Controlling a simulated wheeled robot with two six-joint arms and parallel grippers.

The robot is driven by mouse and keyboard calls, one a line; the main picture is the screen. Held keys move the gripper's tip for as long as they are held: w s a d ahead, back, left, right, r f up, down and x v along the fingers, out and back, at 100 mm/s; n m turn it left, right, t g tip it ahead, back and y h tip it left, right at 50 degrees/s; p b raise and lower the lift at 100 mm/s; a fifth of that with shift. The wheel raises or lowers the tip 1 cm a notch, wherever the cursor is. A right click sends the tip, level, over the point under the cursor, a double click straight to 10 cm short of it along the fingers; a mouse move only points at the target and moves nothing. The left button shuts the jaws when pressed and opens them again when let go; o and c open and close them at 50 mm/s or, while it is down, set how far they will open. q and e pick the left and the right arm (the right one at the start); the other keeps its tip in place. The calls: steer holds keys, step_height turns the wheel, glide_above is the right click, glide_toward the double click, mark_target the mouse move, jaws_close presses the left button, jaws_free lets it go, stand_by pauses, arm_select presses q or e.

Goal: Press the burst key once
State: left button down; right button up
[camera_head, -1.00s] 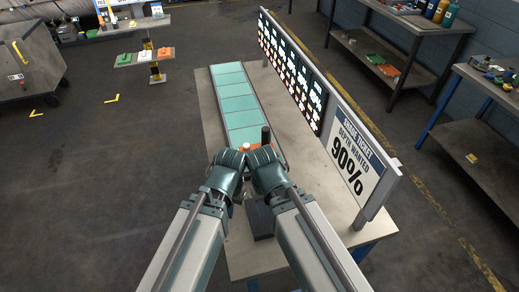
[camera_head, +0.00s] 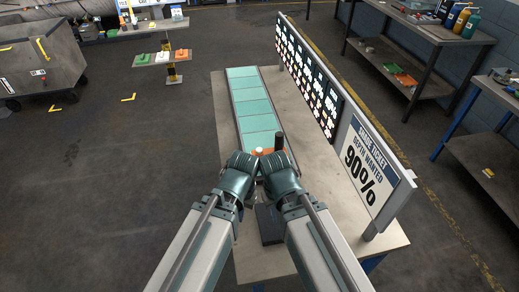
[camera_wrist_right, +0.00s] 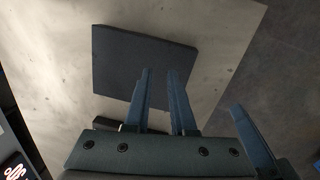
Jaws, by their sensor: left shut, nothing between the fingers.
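My left gripper (camera_head: 238,168) and right gripper (camera_head: 278,166) are side by side above the table, their fingertips hidden in the head view. In the right wrist view, the two fingers of my right gripper (camera_wrist_right: 161,85) stand apart with nothing between them, over a dark square pad (camera_wrist_right: 115,60). A blue finger at the right edge there appears to be my left gripper (camera_wrist_right: 245,125), shut and empty. An orange part (camera_head: 270,151) with a white knob (camera_head: 259,150) and a black post (camera_head: 279,141) stands just beyond the grippers. I cannot tell which thing is the burst key.
The table (camera_head: 310,150) carries a row of teal panels (camera_head: 257,105) and a tall lit board (camera_head: 308,75) along its right side. A ticket sign (camera_head: 364,170) reads "depth wanted 90%". A dark block (camera_head: 268,224) lies below the grippers.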

jaws_close()
stand_by(1.4)
